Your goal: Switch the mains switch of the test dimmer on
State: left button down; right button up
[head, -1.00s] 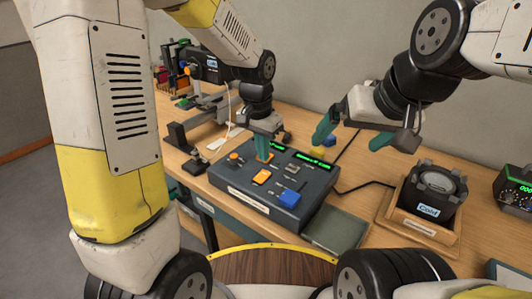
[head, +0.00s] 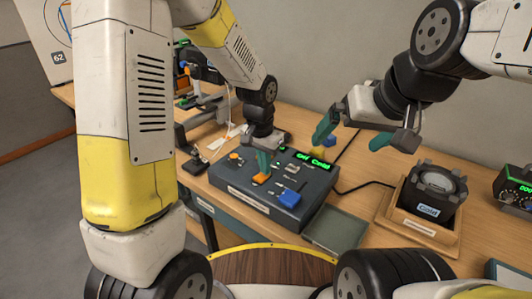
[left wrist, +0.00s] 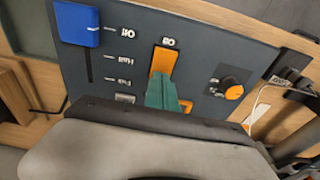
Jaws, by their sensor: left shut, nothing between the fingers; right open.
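The test dimmer (head: 270,205) is a dark grey sloped box on the bench. Its orange mains switch (head: 260,179) is a rocker near the middle of the panel; it also shows in the left wrist view (left wrist: 164,62). My left gripper (head: 263,168) is shut and empty, its green fingertips at the switch. In the left wrist view the fingertips (left wrist: 162,92) cover the rocker's near end; contact seems likely but is not certain. A green display (head: 312,161) on the dimmer appears to end in "Cold".
The panel also carries a blue fader cap (head: 289,199) and an orange-marked knob (head: 234,156). A lamp (head: 434,192) labelled "Cold" sits in a wooden tray (head: 412,226) on the right. A flat grey-green tray (head: 335,230) lies beside the dimmer. Cables run behind.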

pick_arm(q)
jog(key=shift+s+a+r, duration=0.25)
jog(key=shift+s+a, duration=0.2)
jog(key=shift+s, duration=0.2)
notch_tip(320, 180, up, 14)
jog(key=w+d, duration=0.1)
jog(key=shift+w, duration=0.2)
dwell(0.4)
jog(key=s+a+r+n+t, duration=0.2)
jog(key=s+a+r+n, duration=0.1)
jog(key=s+a, duration=0.3)
jog(key=s+a+r+n+t+h, duration=0.1)
jog(key=s+a+r+n+t, duration=0.2)
jog(key=s+a, duration=0.3)
jog(key=s, duration=0.4)
jog(key=shift+s, duration=0.35)
